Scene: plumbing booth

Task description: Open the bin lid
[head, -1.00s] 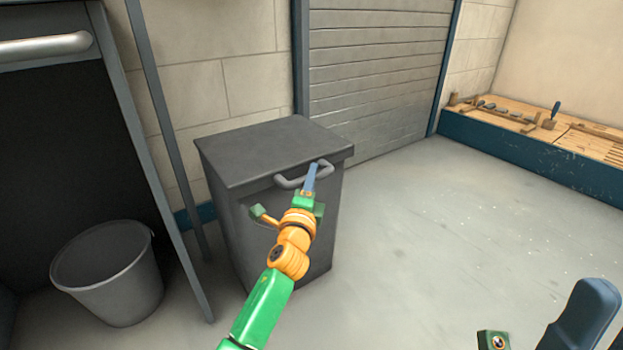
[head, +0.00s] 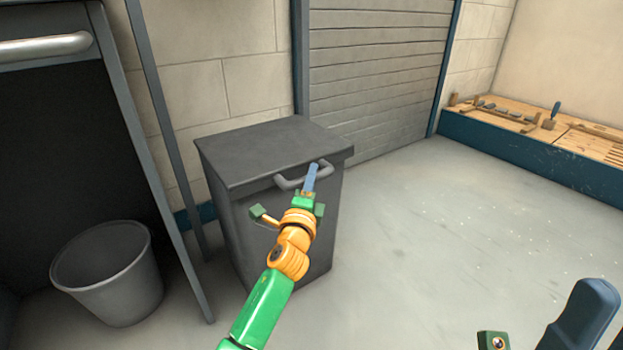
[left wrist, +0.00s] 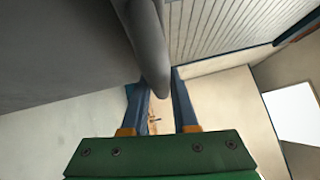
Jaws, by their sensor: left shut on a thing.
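The dark grey bin (head: 285,240) stands on the floor with its flat lid (head: 265,150) down on top. A grey bar handle (head: 287,182) sticks out from the lid's front edge. My left gripper (head: 311,175) is shut on the handle near its right part. In the left wrist view, the handle (left wrist: 150,60) runs down between the two blue fingers of the gripper (left wrist: 158,90).
A round grey bucket (head: 110,275) stands on the floor left of the bin, beside a grey upright post (head: 165,130). A grey shutter (head: 375,75) is behind the bin. A low bench with tools (head: 545,150) is at the right. Floor right of the bin is clear.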

